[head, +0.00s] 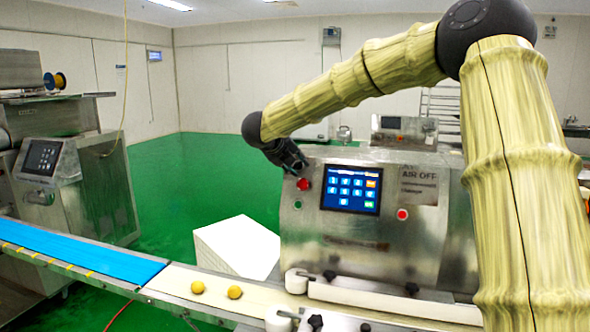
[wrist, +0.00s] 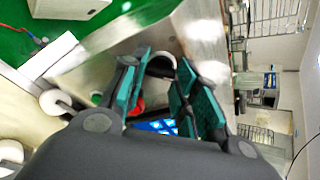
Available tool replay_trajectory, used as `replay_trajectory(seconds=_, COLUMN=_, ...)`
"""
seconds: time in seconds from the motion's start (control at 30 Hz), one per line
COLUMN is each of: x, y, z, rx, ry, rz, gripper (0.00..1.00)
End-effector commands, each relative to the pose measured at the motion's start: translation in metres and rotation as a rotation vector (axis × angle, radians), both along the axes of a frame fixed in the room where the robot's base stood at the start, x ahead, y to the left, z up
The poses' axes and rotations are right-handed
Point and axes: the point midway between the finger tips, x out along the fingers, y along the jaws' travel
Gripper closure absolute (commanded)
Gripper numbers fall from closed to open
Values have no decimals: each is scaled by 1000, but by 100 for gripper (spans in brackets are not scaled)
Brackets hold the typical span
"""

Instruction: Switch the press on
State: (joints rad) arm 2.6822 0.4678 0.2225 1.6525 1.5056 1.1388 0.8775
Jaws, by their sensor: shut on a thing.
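The press (head: 365,235) is a steel cabinet with a lit blue touch screen (head: 351,189) on its front. In the head view my gripper (head: 297,167) is at the upper left corner of that front, just above a red button (head: 303,184). In the wrist view the teal finger pads of my gripper (wrist: 165,62) stand either side of a dark, pale-rimmed round knob (wrist: 160,68), and they are shut on it. The gripper hides the knob in the head view. The red button (wrist: 137,107) and part of the blue screen (wrist: 157,126) show between the fingers.
A green light (head: 298,206) and a second red button (head: 402,214) are on the press front. A conveyor with a blue belt (head: 75,251) and two yellow balls (head: 216,290) runs in front. A white box (head: 237,247) stands behind it. Another machine (head: 60,190) stands left.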

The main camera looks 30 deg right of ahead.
Motion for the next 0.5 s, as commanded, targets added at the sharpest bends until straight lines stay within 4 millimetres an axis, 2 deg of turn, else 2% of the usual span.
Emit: replay_trajectory(seconds=0.5, x=0, y=0, z=-1, rx=30, ry=-33, rz=-24, gripper=94)
